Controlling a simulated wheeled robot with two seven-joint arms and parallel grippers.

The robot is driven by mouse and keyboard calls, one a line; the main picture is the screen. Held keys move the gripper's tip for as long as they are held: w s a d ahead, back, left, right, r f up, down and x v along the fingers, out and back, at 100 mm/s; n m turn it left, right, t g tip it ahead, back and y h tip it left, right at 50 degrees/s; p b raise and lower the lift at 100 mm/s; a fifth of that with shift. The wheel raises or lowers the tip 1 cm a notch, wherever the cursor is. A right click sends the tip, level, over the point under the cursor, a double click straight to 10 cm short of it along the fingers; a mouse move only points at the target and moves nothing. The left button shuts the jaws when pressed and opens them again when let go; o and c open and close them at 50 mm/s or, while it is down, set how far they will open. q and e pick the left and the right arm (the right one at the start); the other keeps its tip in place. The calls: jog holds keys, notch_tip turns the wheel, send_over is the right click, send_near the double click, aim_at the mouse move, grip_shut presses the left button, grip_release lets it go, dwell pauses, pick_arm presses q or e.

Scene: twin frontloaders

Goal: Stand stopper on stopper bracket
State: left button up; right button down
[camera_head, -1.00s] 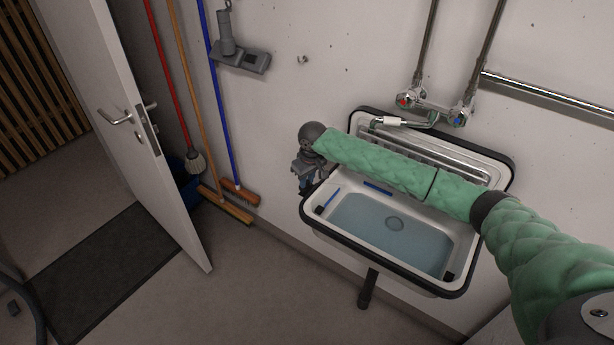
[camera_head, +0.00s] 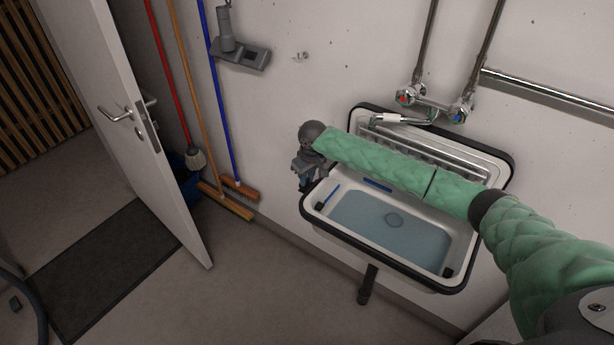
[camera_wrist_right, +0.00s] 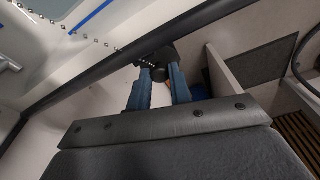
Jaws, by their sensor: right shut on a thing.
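My right gripper (camera_head: 307,174) is at the left end of the sink, beside its rim. In the right wrist view, its two blue fingers (camera_wrist_right: 159,80) are shut on a small black piece that looks like the stopper (camera_wrist_right: 157,60). A bead chain (camera_wrist_right: 95,42) runs from near that piece to the left, over the sink rim. In the head view the stopper is too small and hidden to make out. I cannot pick out the stopper bracket with certainty in either view. My left gripper is not in view.
The white sink (camera_head: 312,200) with a dark rim holds water. Taps (camera_head: 405,100) and pipes are on the wall above. Brooms (camera_head: 228,120) lean on the wall at left, near an open door (camera_head: 125,115). The floor between door and sink is clear.

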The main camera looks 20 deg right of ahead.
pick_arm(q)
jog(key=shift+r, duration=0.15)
pick_arm(e)
jog(key=shift+f, duration=0.2)
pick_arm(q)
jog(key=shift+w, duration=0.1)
pick_arm(e)
jog(key=c, duration=1.2)
grip_release()
jog(key=shift+r, duration=0.35)
jog(key=shift+s+r+b, duration=0.15)
jog(key=shift+r+b, duration=0.35)
jog(key=shift+r, duration=0.45)
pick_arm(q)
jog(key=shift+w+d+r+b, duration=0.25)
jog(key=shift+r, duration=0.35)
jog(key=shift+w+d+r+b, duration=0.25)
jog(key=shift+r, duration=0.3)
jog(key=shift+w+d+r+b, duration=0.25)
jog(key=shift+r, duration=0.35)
pick_arm(e)
jog(key=shift+s+d+r, duration=0.1)
jog(key=shift+s+r, duration=0.1)
jog(key=shift+r, duration=1.1)
jog(key=shift+s+d+r, duration=0.1)
jog(key=shift+s+r, duration=0.05)
jog(key=shift+r, duration=1.1)
